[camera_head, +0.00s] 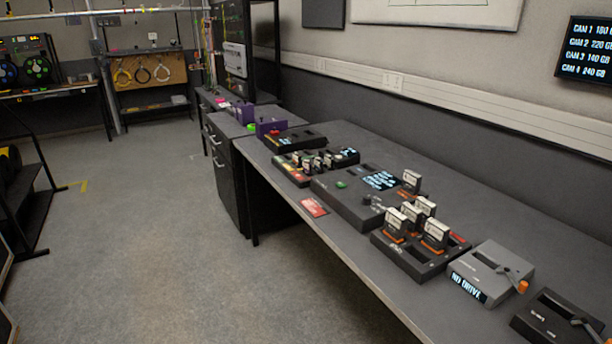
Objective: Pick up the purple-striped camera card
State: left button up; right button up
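Several small pale cards (318,162) stand upright in a low dark tray (296,178) at the middle of the long grey table. They are too small for me to make out a purple stripe on any of them. Neither of my grippers shows in the head view.
The table (375,288) runs from centre to lower right along the wall. Several pale blocks with orange bases (435,234) stand on a dark dock. A grey "NO DRIVE" unit (491,271), a console (358,195) and a red card (314,207) lie nearby. Floor (170,240) at left is clear.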

aim_at(307, 166)
jog(key=i+j+z, duration=0.1)
jog(key=z, duration=0.9)
jog(key=i+j+z, duration=0.25)
jog(key=j+z, duration=0.2)
jog(key=j, duration=0.25)
jog(key=i+j+z, duration=0.1)
jog(key=j+z, duration=0.35)
jog(key=j, duration=0.25)
jog(key=j+z, duration=0.5)
jog(key=j, duration=0.3)
